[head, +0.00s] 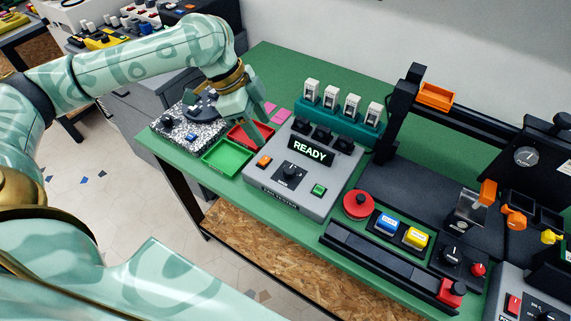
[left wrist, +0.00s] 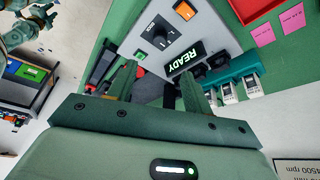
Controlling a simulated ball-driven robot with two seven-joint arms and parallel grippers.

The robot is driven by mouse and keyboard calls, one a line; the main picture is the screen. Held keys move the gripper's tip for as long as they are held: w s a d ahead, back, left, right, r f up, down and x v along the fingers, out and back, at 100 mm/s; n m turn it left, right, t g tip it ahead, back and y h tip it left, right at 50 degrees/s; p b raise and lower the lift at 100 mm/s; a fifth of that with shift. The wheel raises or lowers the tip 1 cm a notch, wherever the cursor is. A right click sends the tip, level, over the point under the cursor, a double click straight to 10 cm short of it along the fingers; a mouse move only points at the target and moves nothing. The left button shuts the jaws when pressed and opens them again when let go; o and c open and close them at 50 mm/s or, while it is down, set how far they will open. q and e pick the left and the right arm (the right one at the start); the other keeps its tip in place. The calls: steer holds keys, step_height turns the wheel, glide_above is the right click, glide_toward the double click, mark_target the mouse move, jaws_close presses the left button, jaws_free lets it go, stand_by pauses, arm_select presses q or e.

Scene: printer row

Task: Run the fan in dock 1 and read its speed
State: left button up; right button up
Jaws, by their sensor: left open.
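The fan tester (head: 268,187) is a grey box on the green bench. Its display (head: 310,151) reads READY in white letters. The box has a black dial (head: 291,172), an orange button (head: 264,161) and a green button (head: 318,190). Several black dock parts (head: 343,146) stand behind the display; I cannot tell which is dock 1 or whether a fan sits there. My right gripper is out of view.
A teal rack (head: 338,120) with several white pieces stands behind the tester. A red tray (head: 251,134) and a green tray (head: 226,156) lie left of it. A red stop button (head: 358,205) and a printer frame (head: 398,115) stand to the right. A partial sign (left wrist: 298,168) shows "4500 rpm".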

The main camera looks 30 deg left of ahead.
mark_target(288, 169)
arm_select(q)
steer(key=b+x, duration=0.5)
steer(key=x, duration=0.9)
steer(key=shift+d+f, duration=0.1)
steer(key=shift+d, duration=0.05)
steer(key=c, duration=1)
